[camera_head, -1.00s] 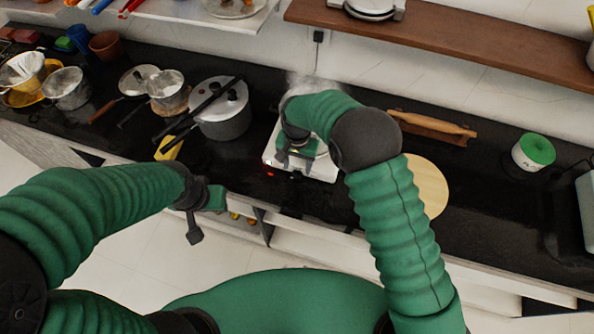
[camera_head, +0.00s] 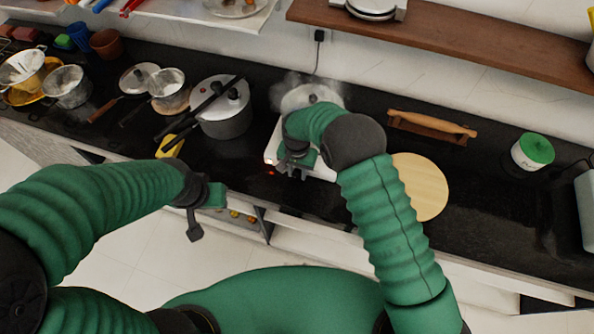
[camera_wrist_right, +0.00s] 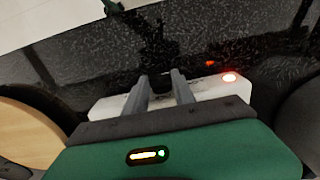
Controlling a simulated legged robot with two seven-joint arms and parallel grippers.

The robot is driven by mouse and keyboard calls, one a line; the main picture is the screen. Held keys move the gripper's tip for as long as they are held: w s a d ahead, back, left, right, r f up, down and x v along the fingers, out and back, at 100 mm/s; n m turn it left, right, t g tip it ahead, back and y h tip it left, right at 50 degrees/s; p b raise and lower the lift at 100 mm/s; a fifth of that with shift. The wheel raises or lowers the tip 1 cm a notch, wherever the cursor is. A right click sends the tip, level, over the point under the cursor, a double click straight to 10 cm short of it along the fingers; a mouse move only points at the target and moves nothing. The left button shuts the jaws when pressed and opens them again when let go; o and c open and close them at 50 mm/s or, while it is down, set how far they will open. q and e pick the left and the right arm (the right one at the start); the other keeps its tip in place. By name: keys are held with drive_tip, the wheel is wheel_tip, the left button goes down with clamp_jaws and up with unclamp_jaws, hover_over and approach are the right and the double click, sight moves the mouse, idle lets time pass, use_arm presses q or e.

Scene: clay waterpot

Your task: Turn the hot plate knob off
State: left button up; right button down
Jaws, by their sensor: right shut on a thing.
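The white hot plate (camera_head: 272,150) stands on the dark counter, with a red light glowing at its front left. It also shows in the right wrist view (camera_wrist_right: 225,110), with the red light lit. A lidded pot (camera_head: 312,97) sits on it, steaming. My right gripper (camera_head: 292,170) is at the front edge of the hot plate. Its two fingers (camera_wrist_right: 160,90) are at the front face, shut on what seems to be the knob, which is mostly hidden between them. My left gripper (camera_head: 205,212) hangs in front of the counter, away from the hot plate; its jaw opening is unclear.
A pressure cooker (camera_head: 225,112) with long black handles stands left of the hot plate. A round wooden board (camera_head: 425,188) and a rolling pin (camera_head: 432,122) lie to the right. A wooden shelf (camera_head: 470,48) runs above.

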drive_tip(key=shift+a, duration=0.1)
drive_tip(key=shift+s, duration=0.1)
drive_tip(key=shift+d+y, duration=0.3)
drive_tip(key=shift+y, duration=0.6)
drive_tip(key=shift+s+d+f+t+y+b, duration=0.1)
drive_tip(key=shift+d+f+t+y+b, duration=0.1)
drive_tip(key=shift+t+y+b, duration=0.5)
drive_tip(key=shift+d+f+y+b, duration=0.15)
drive_tip(key=shift+d+y+b, duration=0.1)
drive_tip(key=shift+y+b, duration=0.85)
drive_tip(key=shift+s+t+y+b, duration=0.25)
drive_tip(key=shift+y+b, duration=0.35)
drive_tip(key=shift+b, duration=0.4)
